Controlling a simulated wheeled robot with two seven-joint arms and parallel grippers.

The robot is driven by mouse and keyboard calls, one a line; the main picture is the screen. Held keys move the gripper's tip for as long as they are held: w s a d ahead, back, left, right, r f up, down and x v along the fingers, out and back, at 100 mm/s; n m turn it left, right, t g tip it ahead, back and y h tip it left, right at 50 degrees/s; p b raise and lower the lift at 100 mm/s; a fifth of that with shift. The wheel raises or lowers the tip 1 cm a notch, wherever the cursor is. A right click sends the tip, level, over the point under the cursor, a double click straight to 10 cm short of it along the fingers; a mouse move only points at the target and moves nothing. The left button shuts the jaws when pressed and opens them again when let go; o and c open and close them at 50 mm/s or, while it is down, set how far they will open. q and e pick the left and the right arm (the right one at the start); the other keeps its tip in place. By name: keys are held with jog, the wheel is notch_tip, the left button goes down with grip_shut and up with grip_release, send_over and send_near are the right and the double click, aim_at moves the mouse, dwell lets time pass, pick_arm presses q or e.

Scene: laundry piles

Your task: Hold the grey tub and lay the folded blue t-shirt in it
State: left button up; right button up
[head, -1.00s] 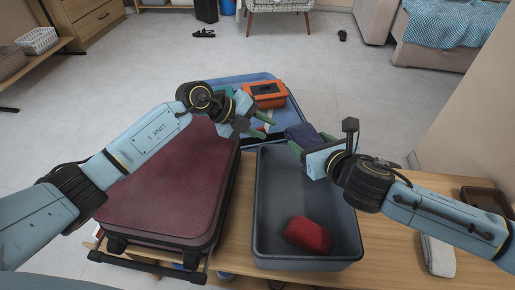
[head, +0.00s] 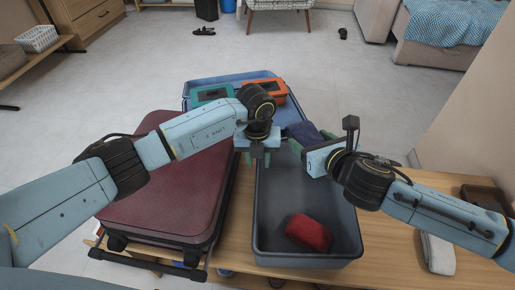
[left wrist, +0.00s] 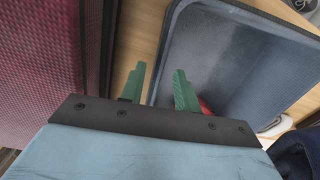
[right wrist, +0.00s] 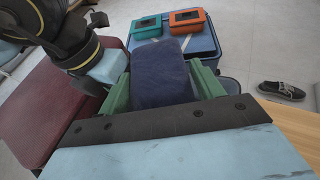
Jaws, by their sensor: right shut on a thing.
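The grey tub (head: 360,222) stands on the wooden table, open at the top, with a red folded cloth (head: 308,233) inside. My right gripper (head: 306,143) is shut on the folded dark blue t-shirt (head: 300,131), holding it over the tub's far end. In the right wrist view the t-shirt (right wrist: 160,72) lies between the green fingers. My left gripper (head: 258,158) points down at the tub's left wall. In the left wrist view its fingers (left wrist: 160,80) are apart, with the tub's rim (left wrist: 160,50) appearing between them; I see no clear contact.
A dark red suitcase (head: 165,195) lies left of the tub. Behind stands a blue tray-like container (head: 195,84) with a teal box (head: 210,94) and an orange box (head: 264,91).

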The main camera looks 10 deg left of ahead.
pick_arm(q)
notch_tip(320, 180, down, 7)
jog(key=shift+d+f, duration=0.1)
jog(key=shift+c, duration=0.3)
grip_shut()
